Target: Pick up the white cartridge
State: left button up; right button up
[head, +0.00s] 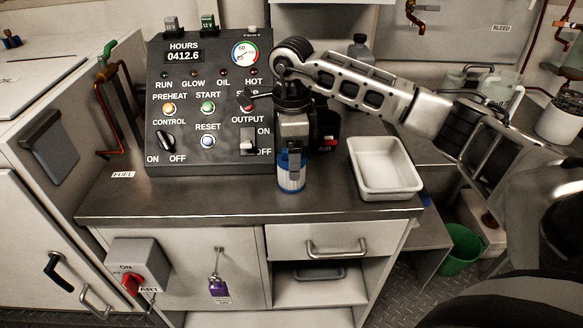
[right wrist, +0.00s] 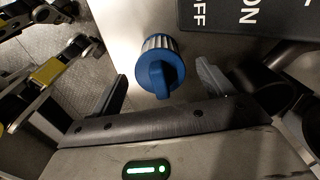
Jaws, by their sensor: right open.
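The white cartridge (head: 291,178) stands upright on the metal counter in front of the control panel, showing white and blue in the head view. In the right wrist view, its blue cap (right wrist: 159,77) with a raised grip bar is seen from above, with a white ribbed edge behind it. My right gripper (head: 291,150) points down over the cartridge and hides its upper part. Its two fingers (right wrist: 161,70) are open, one on each side of the cap, with visible gaps. My left gripper is not in the head view.
The control panel (head: 182,130) stands close behind and left of the cartridge. An empty white tray (head: 385,190) sits to its right on the counter (head: 230,203). A dark bottle (head: 358,47) stands behind my right arm. The front left of the counter is clear.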

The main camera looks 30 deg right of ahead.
jog(key=c, duration=1.3)
jog(key=shift+r, duration=0.15)
jog(key=shift+c, duration=0.2)
